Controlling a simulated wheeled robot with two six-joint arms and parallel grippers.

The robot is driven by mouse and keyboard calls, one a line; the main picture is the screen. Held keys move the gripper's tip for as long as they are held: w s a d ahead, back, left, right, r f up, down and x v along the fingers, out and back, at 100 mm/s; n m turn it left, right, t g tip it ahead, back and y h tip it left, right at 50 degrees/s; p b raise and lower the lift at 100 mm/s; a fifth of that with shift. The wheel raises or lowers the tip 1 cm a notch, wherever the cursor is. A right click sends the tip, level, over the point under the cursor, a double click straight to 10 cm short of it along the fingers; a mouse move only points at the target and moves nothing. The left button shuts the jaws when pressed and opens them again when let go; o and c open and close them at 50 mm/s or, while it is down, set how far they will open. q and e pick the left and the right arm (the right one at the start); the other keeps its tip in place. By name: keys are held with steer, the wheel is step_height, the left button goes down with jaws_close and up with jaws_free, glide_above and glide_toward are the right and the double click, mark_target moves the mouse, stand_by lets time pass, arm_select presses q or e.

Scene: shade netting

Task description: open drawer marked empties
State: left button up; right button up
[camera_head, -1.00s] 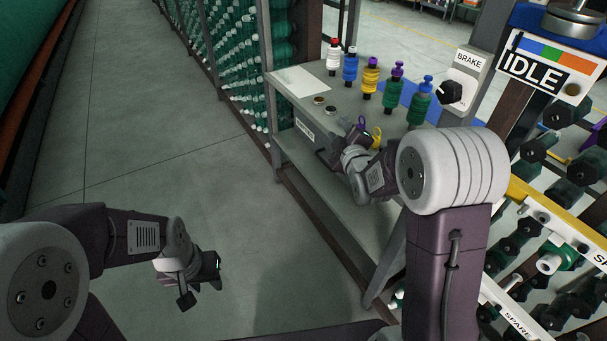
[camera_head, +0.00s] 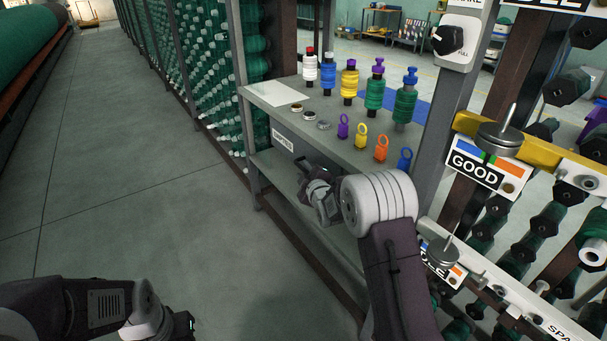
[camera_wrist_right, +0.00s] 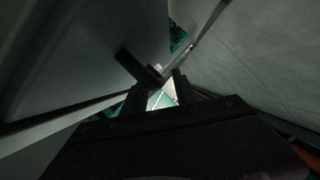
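A grey bench (camera_head: 262,108) stands in the middle of the head view. A small white label (camera_head: 282,141) is on its front face, just under the top; its lettering is too small to read surely. The drawer front there looks flush with the bench, and I cannot make out a handle. My right gripper (camera_head: 305,168) is low in front of the bench, a little below and right of the label; I cannot tell whether it touches. My left gripper (camera_head: 187,325) is over the floor at the bottom edge, partly cut off.
Several coloured spools (camera_head: 349,84), coloured ring-topped tags (camera_head: 361,136) and a white sheet (camera_head: 277,94) are on the bench top. A rack with a GOOD sign (camera_head: 483,165) stands close on the right. The floor aisle (camera_head: 120,170) to the left is clear.

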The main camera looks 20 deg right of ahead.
steer(key=shift+x, duration=0.85)
steer(key=shift+r, duration=0.1)
jaws_close()
stand_by(0.7)
